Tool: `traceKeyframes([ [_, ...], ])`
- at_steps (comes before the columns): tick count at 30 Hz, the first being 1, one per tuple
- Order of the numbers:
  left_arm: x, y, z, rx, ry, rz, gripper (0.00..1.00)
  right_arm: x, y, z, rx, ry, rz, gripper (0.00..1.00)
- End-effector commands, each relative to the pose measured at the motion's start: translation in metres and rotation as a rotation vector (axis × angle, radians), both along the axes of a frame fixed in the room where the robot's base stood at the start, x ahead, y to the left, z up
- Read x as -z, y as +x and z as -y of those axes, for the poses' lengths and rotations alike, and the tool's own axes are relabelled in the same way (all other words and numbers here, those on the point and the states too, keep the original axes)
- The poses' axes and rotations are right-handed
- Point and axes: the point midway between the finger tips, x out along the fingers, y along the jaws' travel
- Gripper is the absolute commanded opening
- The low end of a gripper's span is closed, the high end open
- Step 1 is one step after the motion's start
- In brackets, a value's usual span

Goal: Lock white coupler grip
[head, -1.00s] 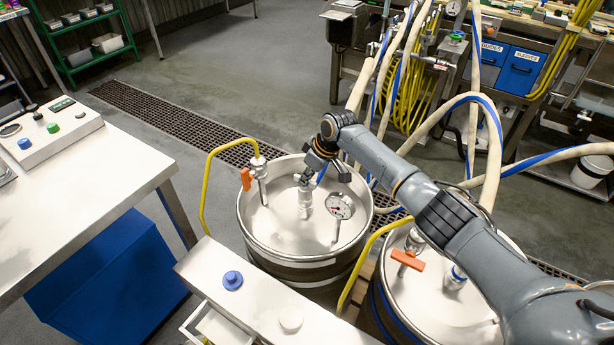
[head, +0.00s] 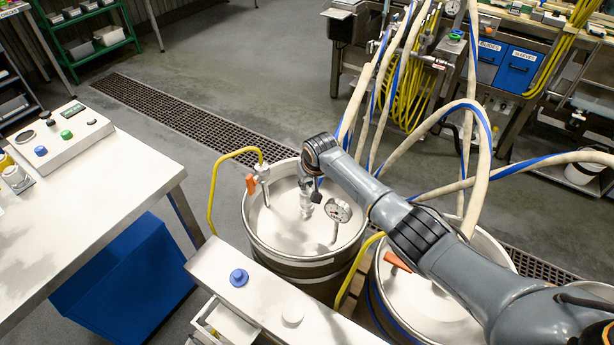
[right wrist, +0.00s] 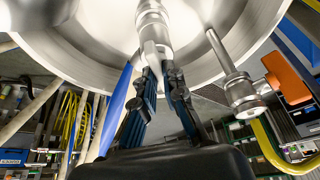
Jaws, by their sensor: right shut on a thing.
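A steel coupler (head: 306,205) stands upright at the middle of the left drum's lid. In the right wrist view the coupler's metal stem (right wrist: 153,18) rises at top centre, with its pale lower part, the coupler grip (right wrist: 153,52), between my fingertips. My right gripper (right wrist: 163,68) is shut on this grip. In the head view my right gripper (head: 311,186) is over the coupler and hides its top. My left gripper is not in view.
The left drum (head: 285,232) carries a round gauge (head: 338,210) and a valve with an orange handle (head: 251,184) and yellow hose (head: 212,190). A second drum (head: 425,305) stands right, under my arm. White-and-blue hoses (head: 483,140) loop behind. A steel counter (head: 280,300) lies in front.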

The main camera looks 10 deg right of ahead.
Motion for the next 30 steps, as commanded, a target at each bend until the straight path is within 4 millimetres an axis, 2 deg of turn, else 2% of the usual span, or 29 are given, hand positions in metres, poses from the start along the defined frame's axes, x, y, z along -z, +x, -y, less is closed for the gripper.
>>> traceKeyframes([
  [3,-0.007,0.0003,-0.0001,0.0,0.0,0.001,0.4,-0.0013,-0.0005,-0.001,0.066,0.0,-0.002,0.0],
  [12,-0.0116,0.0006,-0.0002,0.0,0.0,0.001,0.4,0.0,-0.0003,-0.001,0.165,0.0,-0.001,0.0],
  [26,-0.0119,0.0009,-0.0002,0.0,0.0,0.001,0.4,0.0004,0.0,-0.0009,0.18,0.0,-0.001,0.0],
  [27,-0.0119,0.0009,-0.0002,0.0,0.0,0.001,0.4,0.0004,0.0,-0.0009,0.18,0.0,-0.001,0.12],
  [30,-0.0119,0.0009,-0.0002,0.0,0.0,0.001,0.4,0.0004,0.0,-0.0009,0.18,0.0,-0.001,0.32],
])
